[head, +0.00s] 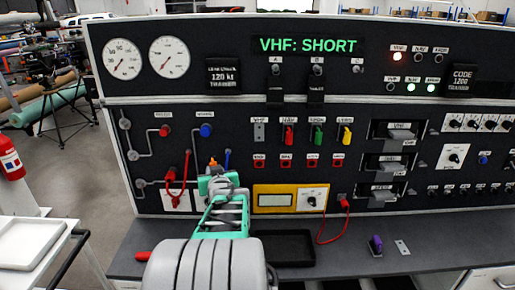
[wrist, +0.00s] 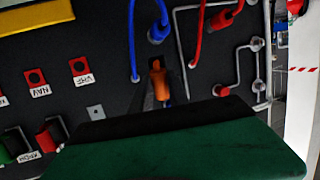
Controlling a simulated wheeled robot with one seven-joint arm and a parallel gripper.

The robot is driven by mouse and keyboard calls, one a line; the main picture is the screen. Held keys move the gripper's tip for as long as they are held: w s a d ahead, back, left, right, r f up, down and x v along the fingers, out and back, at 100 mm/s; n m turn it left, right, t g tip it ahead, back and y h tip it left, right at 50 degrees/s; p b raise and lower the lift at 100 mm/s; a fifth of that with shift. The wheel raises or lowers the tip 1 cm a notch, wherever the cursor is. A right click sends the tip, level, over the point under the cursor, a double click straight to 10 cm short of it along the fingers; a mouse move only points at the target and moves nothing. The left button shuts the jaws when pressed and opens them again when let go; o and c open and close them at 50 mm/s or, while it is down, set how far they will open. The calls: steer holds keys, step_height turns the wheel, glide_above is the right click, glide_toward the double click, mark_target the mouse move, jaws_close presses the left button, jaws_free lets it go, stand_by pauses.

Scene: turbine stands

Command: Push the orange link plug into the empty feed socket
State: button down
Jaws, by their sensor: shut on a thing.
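My gripper (head: 214,170) is in front of the left part of the black panel, with turquoise arm links behind it. It is shut on the orange link plug (head: 212,161), whose tip shows above the fingers. In the wrist view the orange plug (wrist: 158,78) stands between the dark fingers (wrist: 157,98), close to the panel face. A blue plug (wrist: 160,30) with a blue cable is beside it; the blue lead (head: 228,158) also shows in the head view. I cannot tell whether the plug touches the panel.
Red plugs (head: 171,175) with looped cables are left of my gripper. A yellow meter box (head: 260,188) stands to the right, with a red lead (head: 335,215). A black tray (head: 300,250) and a purple piece (head: 376,244) lie on the bench. The display (head: 308,45) reads "VHF: SHORT".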

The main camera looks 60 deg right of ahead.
steer(key=s+d+r+m+g+h, duration=0.1)
steer(key=s+d+r+m+h, duration=0.1)
steer(key=s+d+r, duration=0.3)
steer(key=s+d+r+m+g+h, duration=0.1)
steer(key=s+d+r+h, duration=0.15)
steer(key=s, duration=0.55)
steer(key=x, duration=0.5)
steer(key=shift+w+a+f, duration=0.1)
steer(key=shift+f, duration=0.2)
steer(key=shift+w+f+b, duration=0.1)
steer(key=shift+f+b, duration=0.1)
steer(key=shift+b, duration=0.7)
steer(key=shift+w+d+r+b, duration=0.1)
steer(key=shift+w+d+b, duration=0.3)
steer(key=shift+b, duration=0.95)
steer(key=shift+s+d, duration=0.15)
steer(key=shift+d, duration=0.05)
steer(key=shift+d+r+b, duration=0.1)
steer(key=shift+d+b, duration=0.1)
steer(key=shift+b, duration=0.25)
